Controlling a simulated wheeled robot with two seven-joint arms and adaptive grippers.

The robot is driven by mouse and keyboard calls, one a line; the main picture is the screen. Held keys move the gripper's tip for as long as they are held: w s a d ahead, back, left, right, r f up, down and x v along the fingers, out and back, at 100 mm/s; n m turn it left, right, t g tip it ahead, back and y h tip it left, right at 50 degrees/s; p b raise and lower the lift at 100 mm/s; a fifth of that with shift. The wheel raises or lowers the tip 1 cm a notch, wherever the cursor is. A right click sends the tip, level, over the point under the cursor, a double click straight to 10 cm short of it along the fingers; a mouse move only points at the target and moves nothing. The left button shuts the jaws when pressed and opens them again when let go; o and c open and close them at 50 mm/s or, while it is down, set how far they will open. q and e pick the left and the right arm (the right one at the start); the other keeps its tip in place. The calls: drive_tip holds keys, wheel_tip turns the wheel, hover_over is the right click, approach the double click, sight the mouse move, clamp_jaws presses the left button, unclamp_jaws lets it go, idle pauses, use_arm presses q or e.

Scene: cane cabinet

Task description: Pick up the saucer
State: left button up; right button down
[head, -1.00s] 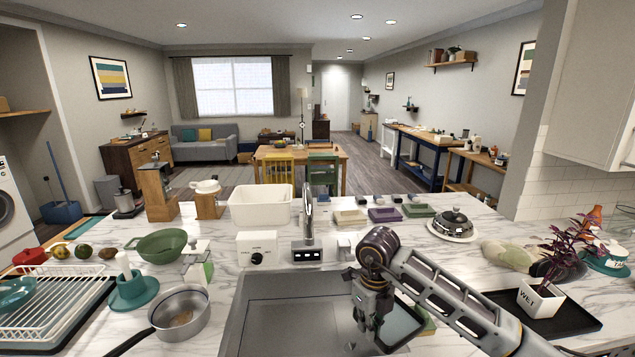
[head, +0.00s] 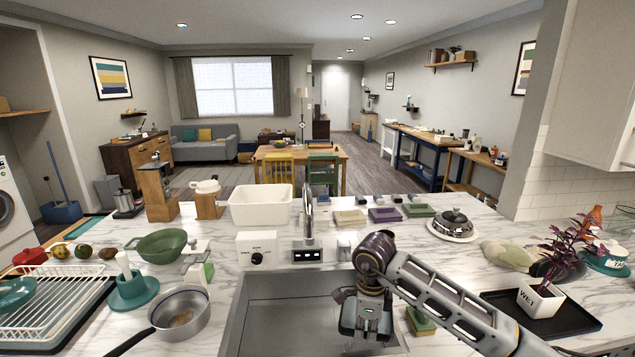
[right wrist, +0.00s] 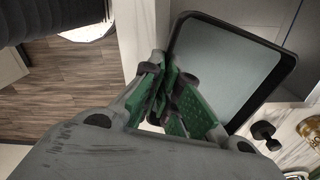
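My right gripper (head: 366,335) points down over the right part of the sink. It also shows in the right wrist view (right wrist: 170,85), where its green-padded fingers are close together at the edge of a flat, dark-rimmed, grey dish (right wrist: 225,68) with rounded corners. The fingers appear shut on that edge. In the head view the gripper hides most of the dish. I cannot tell for sure that this dish is the saucer. A round teal saucer-like dish (head: 605,266) lies at the far right of the counter. My left gripper is not in view.
The steel sink (head: 275,315) lies below my right gripper, with the faucet (head: 308,215) behind it. A sponge (head: 420,322) is right of the gripper. A black tray (head: 575,322) bears a potted plant. A saucepan (head: 180,313) and dish rack (head: 50,310) stand left.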

drive_tip(key=n, duration=0.2)
drive_tip(key=f+n, duration=0.1)
drive_tip(key=n, duration=0.2)
drive_tip(key=shift+a+n, duration=0.15)
drive_tip(key=shift+n, duration=0.15)
drive_tip(key=n, duration=0.5)
drive_tip(key=shift+a+f, duration=0.15)
drive_tip(key=shift+f, duration=0.2)
drive_tip(key=n, duration=0.6)
drive_tip(key=shift+s+a+f, duration=0.1)
drive_tip(key=shift+a+f, duration=0.05)
drive_tip(key=shift+f, duration=0.25)
drive_tip(key=shift+a+f+n, duration=0.1)
drive_tip(key=shift+f+n, duration=0.1)
drive_tip(key=shift+n, duration=1.05)
drive_tip(key=shift+f+n, duration=0.2)
drive_tip(key=shift+n, duration=1.05)
drive_tip(key=shift+m, duration=0.6)
drive_tip(key=shift+w+d+f, duration=0.2)
drive_tip(key=shift+d, duration=1.7)
drive_tip(key=shift+w+d+f, duration=0.2)
drive_tip(key=shift+d, duration=1.7)
drive_tip(key=shift+w+d+f, duration=0.2)
drive_tip(key=shift+d, duration=1.7)
drive_tip(key=shift+s, duration=0.1)
